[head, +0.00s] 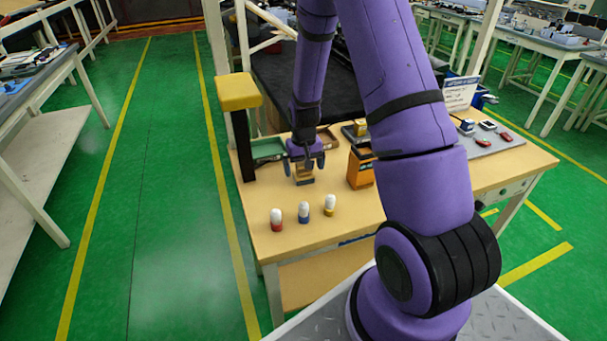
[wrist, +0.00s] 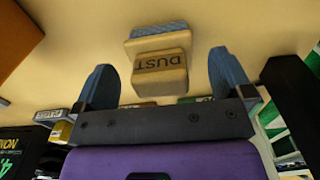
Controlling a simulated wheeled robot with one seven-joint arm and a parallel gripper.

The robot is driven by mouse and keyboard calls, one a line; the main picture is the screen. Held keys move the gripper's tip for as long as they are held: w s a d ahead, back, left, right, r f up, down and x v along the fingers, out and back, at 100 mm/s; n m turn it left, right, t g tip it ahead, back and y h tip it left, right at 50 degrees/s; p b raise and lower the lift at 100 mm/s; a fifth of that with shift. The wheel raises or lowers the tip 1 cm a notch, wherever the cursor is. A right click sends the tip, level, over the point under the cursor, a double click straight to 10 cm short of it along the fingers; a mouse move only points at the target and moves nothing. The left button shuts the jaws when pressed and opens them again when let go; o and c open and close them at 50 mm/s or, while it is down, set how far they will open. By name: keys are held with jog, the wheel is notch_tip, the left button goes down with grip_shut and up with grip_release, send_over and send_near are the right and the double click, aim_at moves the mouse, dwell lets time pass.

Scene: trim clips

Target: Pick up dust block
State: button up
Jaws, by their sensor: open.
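The dust block (wrist: 160,66) is a tan block marked DUST with a blue layer at one end, seen upside down in the wrist view. It also shows in the head view (head: 304,173), on the tan workbench (head: 350,225) under my gripper (head: 305,162). In the wrist view my gripper (wrist: 160,62) is open, with one blue finger on each side of the block and a clear gap on both sides. The fingers do not appear to touch it. In the head view the gripper partly hides the block's top.
Red (head: 277,220), blue (head: 303,212) and yellow (head: 329,206) white-topped bottles stand in front of the block. An orange box (head: 361,168) stands close on its right. A green tray (head: 268,149) and a yellow-topped black post (head: 240,130) are at left.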

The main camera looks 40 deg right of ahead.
jog(key=shift+f, duration=0.8)
jog(key=c, duration=1.1)
jog(key=shift+o, duration=0.2)
notch_tip(320, 180, up, 10)
jog(key=shift+r, duration=0.1)
